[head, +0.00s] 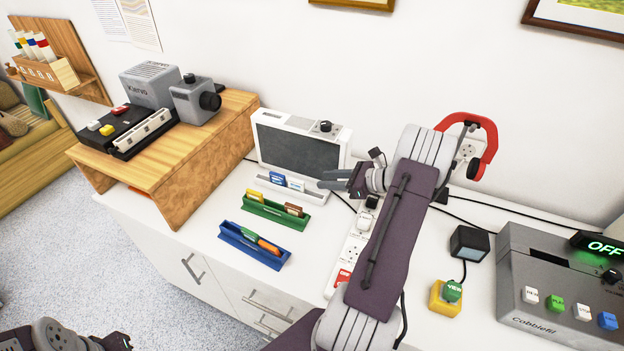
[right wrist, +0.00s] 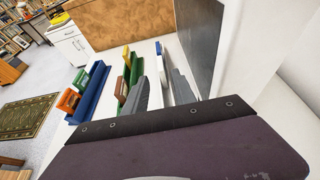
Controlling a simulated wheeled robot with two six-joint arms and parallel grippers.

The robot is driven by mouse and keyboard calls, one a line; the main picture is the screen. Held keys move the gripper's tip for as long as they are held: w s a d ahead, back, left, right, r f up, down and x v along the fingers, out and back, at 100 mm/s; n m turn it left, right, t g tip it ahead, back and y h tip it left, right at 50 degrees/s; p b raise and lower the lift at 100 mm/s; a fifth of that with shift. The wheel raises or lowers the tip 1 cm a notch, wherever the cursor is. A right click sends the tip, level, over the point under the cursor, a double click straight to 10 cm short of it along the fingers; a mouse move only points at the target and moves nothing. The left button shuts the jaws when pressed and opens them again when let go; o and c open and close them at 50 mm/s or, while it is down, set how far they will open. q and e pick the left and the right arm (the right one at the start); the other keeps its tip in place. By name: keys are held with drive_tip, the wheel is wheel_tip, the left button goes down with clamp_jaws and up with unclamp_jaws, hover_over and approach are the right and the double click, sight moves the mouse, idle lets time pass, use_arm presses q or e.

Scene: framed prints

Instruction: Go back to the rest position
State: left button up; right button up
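My right gripper (head: 326,180) reaches in from the right, in front of the white-framed screen device (head: 298,149). Its two grey fingers are apart and point left, with nothing seen between them. In the right wrist view the fingers (right wrist: 157,92) stand apart above the counter, near the card trays. My left arm shows only at the bottom left of the head view, and its fingertips are out of frame.
A white tray with blue and white cards (head: 278,178), a green tray (head: 262,210) and a blue tray (head: 242,240) lie left of my right gripper. A wooden stand (head: 200,160) is further left. A power strip (head: 345,258), yellow button box (head: 440,300) and grey machine (head: 545,300) flank my right arm.

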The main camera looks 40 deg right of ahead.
drive_tip(key=shift+v, duration=0.9)
